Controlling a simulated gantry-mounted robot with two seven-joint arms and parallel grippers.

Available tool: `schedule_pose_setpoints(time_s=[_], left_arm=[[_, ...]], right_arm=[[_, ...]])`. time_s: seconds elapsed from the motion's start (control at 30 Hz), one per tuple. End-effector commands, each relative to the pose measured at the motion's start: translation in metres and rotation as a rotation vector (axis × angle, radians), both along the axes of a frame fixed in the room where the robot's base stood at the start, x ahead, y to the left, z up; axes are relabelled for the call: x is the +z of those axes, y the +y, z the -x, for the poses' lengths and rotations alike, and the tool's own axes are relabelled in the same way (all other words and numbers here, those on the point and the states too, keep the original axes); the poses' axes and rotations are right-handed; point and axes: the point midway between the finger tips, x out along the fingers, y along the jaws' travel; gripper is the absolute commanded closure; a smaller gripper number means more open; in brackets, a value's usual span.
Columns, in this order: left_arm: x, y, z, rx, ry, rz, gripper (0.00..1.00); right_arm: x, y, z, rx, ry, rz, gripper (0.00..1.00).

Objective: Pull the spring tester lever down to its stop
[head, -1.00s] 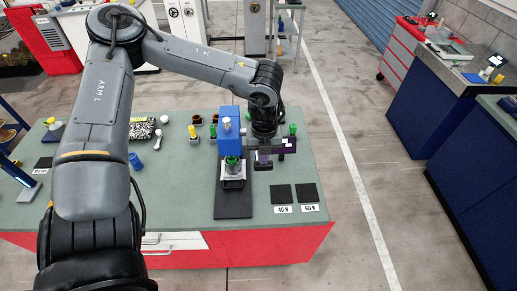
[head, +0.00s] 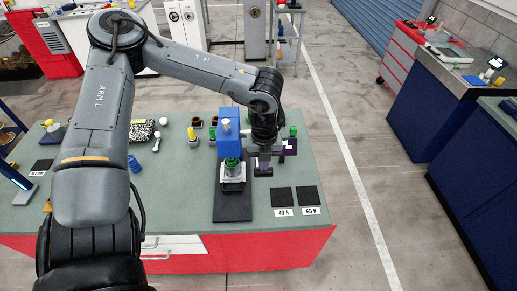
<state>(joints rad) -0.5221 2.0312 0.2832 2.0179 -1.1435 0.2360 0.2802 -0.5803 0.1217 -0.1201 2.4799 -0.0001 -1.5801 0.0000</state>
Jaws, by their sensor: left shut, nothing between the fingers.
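The spring tester (head: 229,135) is a blue block on a silver base, standing on a black plate (head: 232,206) near the front of the bench. A green part shows under the block. My left gripper (head: 264,170) hangs just right of the tester, pointing down, with its dark purplish fingers shut and nothing between them. I cannot make out the tester's lever apart from the gripper and wrist, nor whether the fingers touch it. My right gripper is not in view.
Two black pads (head: 282,196) labelled in N lie right of the plate on the green bench (head: 180,200). Left of the tester are a yellow-topped part (head: 193,137), a blue cup (head: 135,163) and a speckled box (head: 142,130). A green-topped part (head: 293,131) stands behind the gripper.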

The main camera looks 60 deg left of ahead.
Motion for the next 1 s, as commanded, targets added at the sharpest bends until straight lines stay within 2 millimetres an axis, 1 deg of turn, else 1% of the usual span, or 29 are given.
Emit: schedule_pose_setpoints(time_s=[0.17,0.43,0.83,1.0], left_arm=[[-0.006,0.000,0.000,0.000,0.001,0.000,1.00],[-0.022,-0.002,0.001,0.000,0.001,-0.001,1.00],[-0.022,-0.002,0.001,0.000,0.001,0.000,1.00],[-0.029,-0.002,0.001,0.000,0.001,0.000,1.00]], right_arm=[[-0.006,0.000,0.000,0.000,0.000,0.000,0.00],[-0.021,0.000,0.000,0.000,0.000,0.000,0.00],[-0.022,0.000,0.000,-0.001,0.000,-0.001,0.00],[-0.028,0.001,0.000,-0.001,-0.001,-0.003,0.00]])
